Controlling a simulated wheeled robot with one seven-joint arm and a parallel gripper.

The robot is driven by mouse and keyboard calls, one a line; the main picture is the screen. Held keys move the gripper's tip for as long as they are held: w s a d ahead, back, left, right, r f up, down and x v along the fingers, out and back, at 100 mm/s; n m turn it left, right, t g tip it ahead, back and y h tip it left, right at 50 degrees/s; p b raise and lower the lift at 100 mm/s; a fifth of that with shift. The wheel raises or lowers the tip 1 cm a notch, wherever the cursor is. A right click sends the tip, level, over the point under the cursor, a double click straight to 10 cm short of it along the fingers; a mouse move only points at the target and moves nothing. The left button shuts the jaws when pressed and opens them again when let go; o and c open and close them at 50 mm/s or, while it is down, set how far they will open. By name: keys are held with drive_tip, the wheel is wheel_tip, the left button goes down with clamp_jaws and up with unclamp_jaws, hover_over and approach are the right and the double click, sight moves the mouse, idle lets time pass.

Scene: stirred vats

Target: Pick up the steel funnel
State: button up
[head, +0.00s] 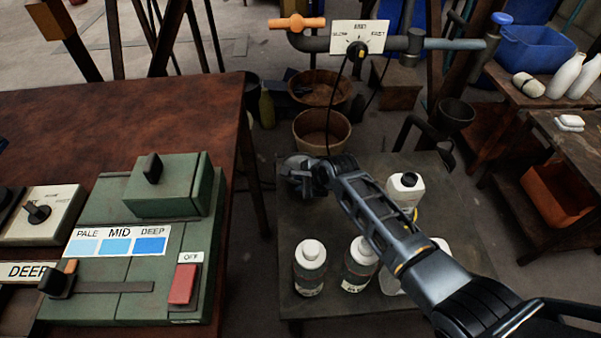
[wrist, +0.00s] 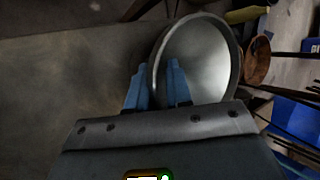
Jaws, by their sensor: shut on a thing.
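The steel funnel (wrist: 210,55) is a wide, round, pale grey metal mouth in the wrist view, open toward the camera. My gripper (wrist: 158,75) is shut on its near-left wall: one blue finger is inside the mouth and the other is outside, with the rim between them. The funnel's spout is hidden. In the head view my arm reaches to the back left of the low grey table (head: 330,222), and its wrist covers the fingers and most or all of the funnel there.
White-capped bottles (head: 310,268) and a white jug (head: 405,190) stand on the low table close to my arm. A green control box (head: 130,255) sits on the brown table at left. A pipe with an orange handle (head: 297,23) crosses behind. Buckets (head: 321,132) stand beyond the table.

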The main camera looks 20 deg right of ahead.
clamp_jaws()
